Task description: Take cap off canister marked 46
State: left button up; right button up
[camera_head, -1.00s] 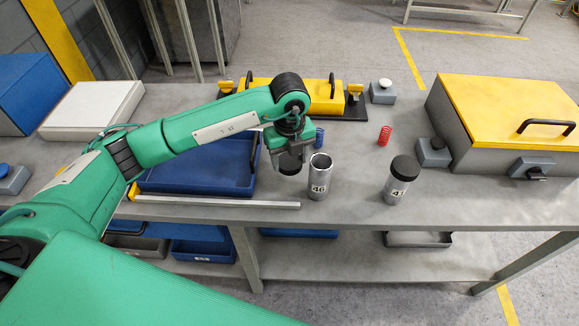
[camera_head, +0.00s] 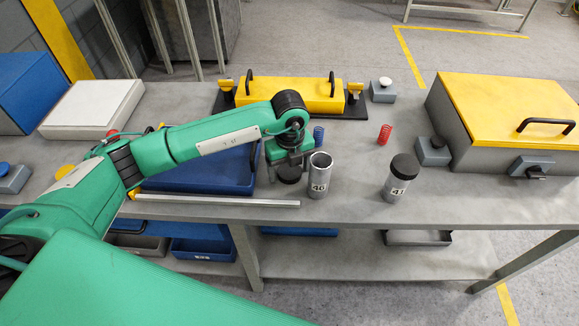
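The canister marked 46 (camera_head: 319,178) stands upright on the grey bench, its top open and bare. A black cap (camera_head: 289,175) is just left of it, low at the bench top and apart from the canister. My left gripper (camera_head: 289,160) is right above the cap, its fingers looking spread wide around it; the contact is partly hidden. A canister marked 41 (camera_head: 396,184) stands to the right with its black cap on. My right gripper is not in view.
A blue tray (camera_head: 205,183) lies behind my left arm, with a metal bar (camera_head: 217,201) in front. Blue (camera_head: 318,136) and red (camera_head: 384,134) springs stand behind the canisters. A yellow-lidded box (camera_head: 510,110) is at right. The bench between the canisters is clear.

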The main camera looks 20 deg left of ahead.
aim_at(290, 170)
pick_arm(q)
jog(key=shift+r, duration=0.15)
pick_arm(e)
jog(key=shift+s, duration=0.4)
pick_arm(q)
jog(key=shift+r, duration=1.05)
notch_tip(290, 170, up, 2)
notch_tip(290, 170, up, 8)
jog(key=b, duration=0.1)
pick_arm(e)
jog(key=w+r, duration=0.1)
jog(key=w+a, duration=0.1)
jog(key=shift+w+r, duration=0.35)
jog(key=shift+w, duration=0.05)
